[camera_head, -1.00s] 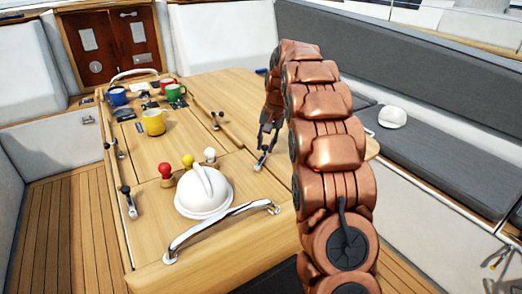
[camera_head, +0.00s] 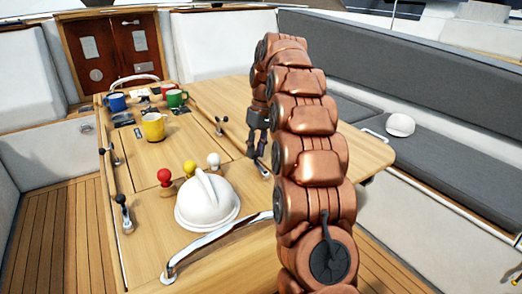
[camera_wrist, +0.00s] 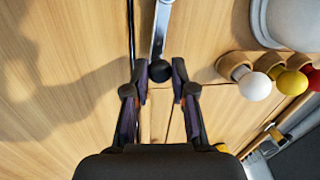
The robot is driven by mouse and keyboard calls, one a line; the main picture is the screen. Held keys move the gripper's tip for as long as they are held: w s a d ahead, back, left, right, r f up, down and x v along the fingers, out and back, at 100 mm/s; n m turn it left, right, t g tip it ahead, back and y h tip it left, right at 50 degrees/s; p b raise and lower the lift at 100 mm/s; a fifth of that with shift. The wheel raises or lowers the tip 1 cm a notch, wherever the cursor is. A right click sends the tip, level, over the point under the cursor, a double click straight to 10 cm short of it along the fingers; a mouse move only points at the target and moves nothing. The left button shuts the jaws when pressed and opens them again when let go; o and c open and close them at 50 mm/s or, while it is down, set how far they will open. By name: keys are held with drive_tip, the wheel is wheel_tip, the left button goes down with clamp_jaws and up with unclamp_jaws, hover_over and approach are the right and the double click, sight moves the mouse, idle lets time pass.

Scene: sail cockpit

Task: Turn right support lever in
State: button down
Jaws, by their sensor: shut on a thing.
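The right support lever (camera_wrist: 160,30) is a metal bar with a round black knob (camera_wrist: 160,71), on the wooden table. In the wrist view the knob sits between the two fingertips of my gripper (camera_wrist: 160,76), and the bar runs away from it toward the top edge. In the head view my gripper (camera_head: 258,148) reaches down to the table's right part, at the lever (camera_head: 263,168), which is partly hidden by fingers and arm. My gripper is shut on the lever's knob end.
A white helmet (camera_head: 207,203) and red, yellow and white knobs (camera_head: 213,160) are left of my gripper. A chrome handrail (camera_head: 215,240) crosses the table front. Several mugs (camera_head: 153,127) stand beyond. The table's right leaf (camera_head: 340,150) is bare.

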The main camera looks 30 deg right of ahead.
drive_tip(key=shift+a+n, duration=0.35)
drive_tip(key=shift+n, duration=0.15)
drive_tip(key=c, duration=1)
unclamp_jaws()
drive_tip(key=shift+o, duration=0.2)
drive_tip(key=shift+r, duration=0.1)
